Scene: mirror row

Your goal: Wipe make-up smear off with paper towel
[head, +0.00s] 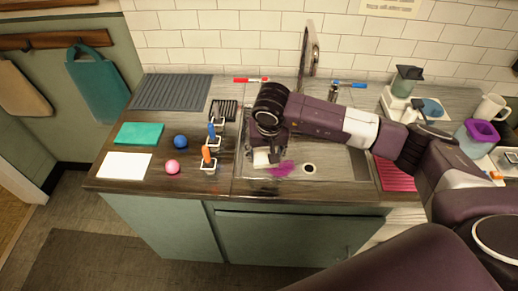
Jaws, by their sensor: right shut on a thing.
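A magenta make-up smear (281,169) lies in the front part of the sink (325,172). My right gripper (265,154) points down over the sink, just left of and behind the smear. It is shut on a small whitish thing (261,158) that looks like the paper towel; the gripper hides much of it. It is beside the smear; I cannot tell whether it touches the sink surface. My left gripper is not in view.
Left of the sink are a white sheet (124,165), teal cloth (139,134), blue ball (181,142), pink ball (172,167) and toothbrush-like items (207,157). The tap (309,50) rises behind my arm. Cups and a magenta mat (396,177) stand right.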

